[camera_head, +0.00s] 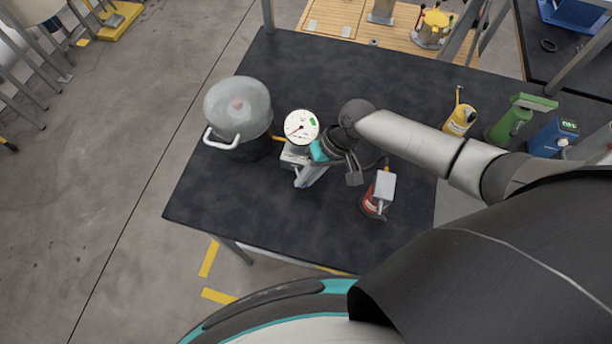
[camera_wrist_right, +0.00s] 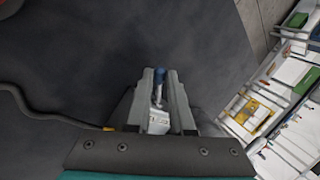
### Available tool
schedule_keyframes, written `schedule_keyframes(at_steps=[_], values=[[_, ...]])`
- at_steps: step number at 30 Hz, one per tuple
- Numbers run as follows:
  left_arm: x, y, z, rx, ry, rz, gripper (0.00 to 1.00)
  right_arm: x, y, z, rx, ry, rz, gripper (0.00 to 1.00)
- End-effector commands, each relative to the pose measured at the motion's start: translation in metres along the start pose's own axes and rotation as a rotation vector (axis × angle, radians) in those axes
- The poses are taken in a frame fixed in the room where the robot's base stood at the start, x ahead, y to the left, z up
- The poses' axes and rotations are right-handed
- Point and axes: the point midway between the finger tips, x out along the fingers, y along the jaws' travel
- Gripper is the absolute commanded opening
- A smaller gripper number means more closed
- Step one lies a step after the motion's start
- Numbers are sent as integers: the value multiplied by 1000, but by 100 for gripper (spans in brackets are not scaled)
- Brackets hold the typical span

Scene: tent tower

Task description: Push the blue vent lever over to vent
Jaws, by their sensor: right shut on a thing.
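The blue vent lever (camera_wrist_right: 158,85) shows in the right wrist view, between the fingers of my right gripper (camera_wrist_right: 160,78). Its metal stem runs down to a pale metal block (camera_wrist_right: 158,121). In the head view my right gripper (camera_head: 303,178) reaches down over the table beside the round white gauge (camera_head: 301,127). It hides the lever there. The gripper is shut on the lever. I cannot tell from these views which end of its travel the lever is at. My left gripper is not in view.
A clear-domed pot (camera_head: 238,105) with a white handle stands left of the gauge on the dark table (camera_head: 230,200). A red device with a grey box (camera_head: 384,186) stands right of the gripper. Yellow (camera_head: 461,119), green (camera_head: 512,122) and blue (camera_head: 553,137) containers stand at the right.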

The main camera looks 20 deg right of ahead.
Motion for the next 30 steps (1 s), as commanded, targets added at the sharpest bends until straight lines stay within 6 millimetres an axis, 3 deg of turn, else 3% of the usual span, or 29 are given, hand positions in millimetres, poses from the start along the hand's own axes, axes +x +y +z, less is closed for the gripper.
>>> schedule_keyframes(at_steps=[5, 6, 13, 23, 30], values=[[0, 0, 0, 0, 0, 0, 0, 0, 1, 0, 2, -2, 3, 0], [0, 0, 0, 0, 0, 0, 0, 0, 1, 0, 2, -1, 3, 25], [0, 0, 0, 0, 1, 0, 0, 0, 1, 0, 2, 0, 2, 50], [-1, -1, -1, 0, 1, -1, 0, -5, 1, 0, 2, 2, 1, 50], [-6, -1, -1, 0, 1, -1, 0, -42, 1, -1, 0, 4, 4, 50]])
